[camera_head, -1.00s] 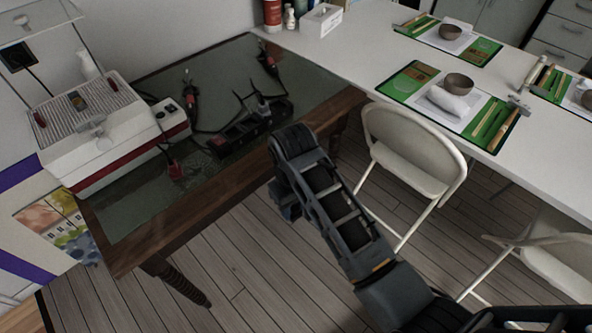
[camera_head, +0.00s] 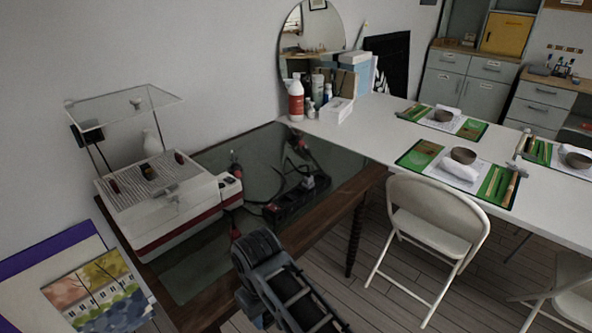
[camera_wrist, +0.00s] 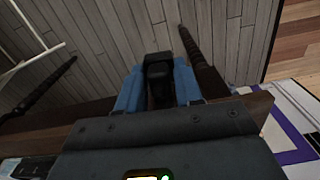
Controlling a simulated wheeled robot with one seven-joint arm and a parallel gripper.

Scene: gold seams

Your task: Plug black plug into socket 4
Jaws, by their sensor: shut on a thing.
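In the wrist view, my gripper (camera_wrist: 158,92) has blue fingers closed on a dark block-shaped thing, which looks like the black plug (camera_wrist: 158,68). The wooden floor lies below it and the dark wooden table edge is close by. In the head view, my arm is at the bottom centre, beside the front edge of the table; the fingers and plug are not clearly visible there. A black power strip (camera_head: 285,207) lies on the table's glass top, with something dark plugged in toward its right end. Socket numbers are too small to read.
A white and red machine (camera_head: 160,200) stands on the left of the glass-topped table (camera_head: 190,272). Red-and-black tools and cables lie around the strip. A white folding chair (camera_head: 435,215) and a long white table (camera_head: 372,125) are at the right.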

